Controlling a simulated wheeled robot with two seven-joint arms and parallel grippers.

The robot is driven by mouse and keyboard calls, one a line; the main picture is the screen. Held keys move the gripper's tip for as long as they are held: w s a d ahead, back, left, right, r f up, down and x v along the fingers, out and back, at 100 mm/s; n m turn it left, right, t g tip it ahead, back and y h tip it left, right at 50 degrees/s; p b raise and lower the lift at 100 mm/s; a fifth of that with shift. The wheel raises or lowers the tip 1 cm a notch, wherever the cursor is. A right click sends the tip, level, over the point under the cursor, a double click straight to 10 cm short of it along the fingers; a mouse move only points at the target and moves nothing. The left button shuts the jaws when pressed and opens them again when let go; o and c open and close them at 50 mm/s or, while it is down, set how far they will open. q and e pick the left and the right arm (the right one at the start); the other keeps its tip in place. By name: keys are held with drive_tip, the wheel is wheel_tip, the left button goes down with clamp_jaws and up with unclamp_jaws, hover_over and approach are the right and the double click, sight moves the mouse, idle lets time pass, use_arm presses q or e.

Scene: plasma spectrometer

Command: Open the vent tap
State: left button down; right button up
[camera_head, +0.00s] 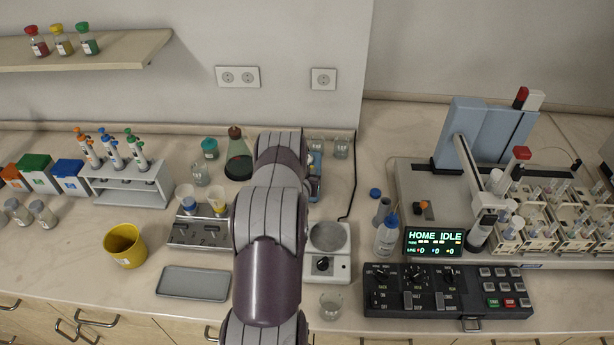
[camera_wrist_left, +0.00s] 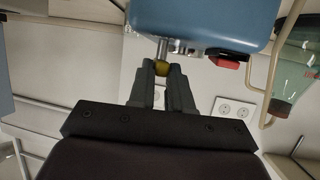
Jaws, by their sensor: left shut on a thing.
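In the left wrist view my left gripper (camera_wrist_left: 161,80) is shut on a small yellow knob (camera_wrist_left: 161,68), which looks like the vent tap. The knob sits at the end of a metal stem (camera_wrist_left: 166,49) under a blue housing (camera_wrist_left: 205,18). The fingers hide most of the knob, and its turned position cannot be told. In the head view my left arm covers the gripper and most of the blue device (camera_head: 315,176) in front of it. My right gripper is not in view.
A red tab (camera_wrist_left: 232,60) sits under the housing beside the gripper. A flask (camera_head: 238,165) stands left of my arm; a balance-like device (camera_head: 328,240) and a glass beaker (camera_head: 331,304) stand to its right. A grey tray (camera_head: 193,283) lies front left.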

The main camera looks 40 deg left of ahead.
use_arm(q)
drive_tip(key=shift+w+d+f+n+y+b, duration=0.1)
drive_tip(key=shift+w+d+n+y+b, duration=0.1)
drive_tip(key=shift+n+y+b, duration=0.25)
drive_tip(key=shift+n+g+y+b, duration=0.25)
drive_tip(key=shift+g+y+b, duration=0.05)
drive_tip(key=shift+g+y, duration=0.1)
drive_tip(key=shift+r+n+g+y, duration=0.25)
drive_tip(key=shift+n+g+y, duration=0.05)
drive_tip(key=shift+n+y, duration=0.1)
drive_tip(key=c, duration=1.1)
unclamp_jaws()
drive_tip(key=shift+f, duration=0.1)
